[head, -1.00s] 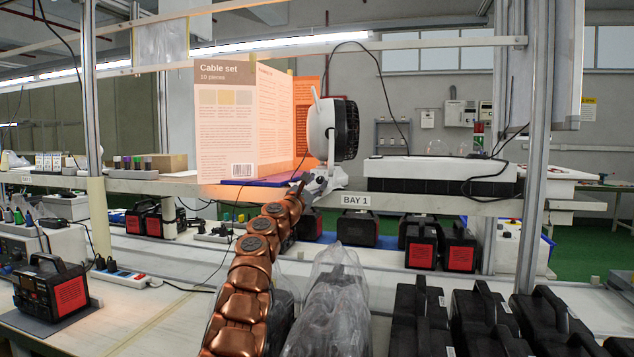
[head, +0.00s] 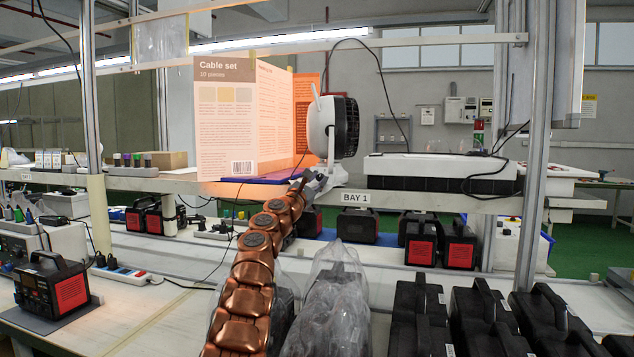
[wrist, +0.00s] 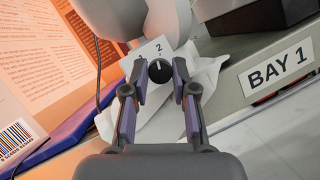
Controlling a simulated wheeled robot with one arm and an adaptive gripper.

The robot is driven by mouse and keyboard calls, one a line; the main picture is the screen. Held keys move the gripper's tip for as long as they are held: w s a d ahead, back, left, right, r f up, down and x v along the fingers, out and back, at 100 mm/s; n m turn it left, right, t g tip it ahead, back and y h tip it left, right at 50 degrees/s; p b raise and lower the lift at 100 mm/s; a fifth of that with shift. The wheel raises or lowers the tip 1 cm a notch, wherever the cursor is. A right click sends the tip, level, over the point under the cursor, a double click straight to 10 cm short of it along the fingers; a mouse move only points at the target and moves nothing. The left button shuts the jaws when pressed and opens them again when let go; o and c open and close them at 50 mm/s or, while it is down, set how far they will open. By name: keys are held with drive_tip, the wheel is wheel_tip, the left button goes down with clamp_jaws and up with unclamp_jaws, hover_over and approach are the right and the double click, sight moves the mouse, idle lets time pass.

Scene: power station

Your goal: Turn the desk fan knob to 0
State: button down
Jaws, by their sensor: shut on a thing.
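The white desk fan (head: 326,130) with a dark round grille stands on the shelf, seen from its side in the head view. Its white base also shows in the wrist view (wrist: 205,80), with a black knob (wrist: 160,71) on a pale panel marked 1 and 2. A pale pointer line is on the knob's upper edge, near the 2. No 0 mark is visible. My gripper (wrist: 160,82) has its purple-padded fingers on either side of the knob and is shut on it. In the head view the gripper is small, and the knob cannot be made out.
A cable set leaflet (head: 225,120) stands left of the fan, by a purple-blue mat (head: 255,181). A long white and black unit (head: 440,168) lies to the right. Black cases fill the lower bench.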

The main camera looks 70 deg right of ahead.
drive_tip(key=shift+s+f+n+t+b, duration=0.15)
drive_tip(key=shift+n+t+b, duration=0.45)
drive_tip(key=shift+n, duration=0.3)
drive_tip(key=shift+n+t+h+b, duration=0.4)
drive_tip(key=shift+n+t+b, duration=0.1)
drive_tip(key=shift+n, duration=0.9)
drive_tip(key=c, duration=1.2)
unclamp_jaws()
drive_tip(key=shift+a, duration=0.25)
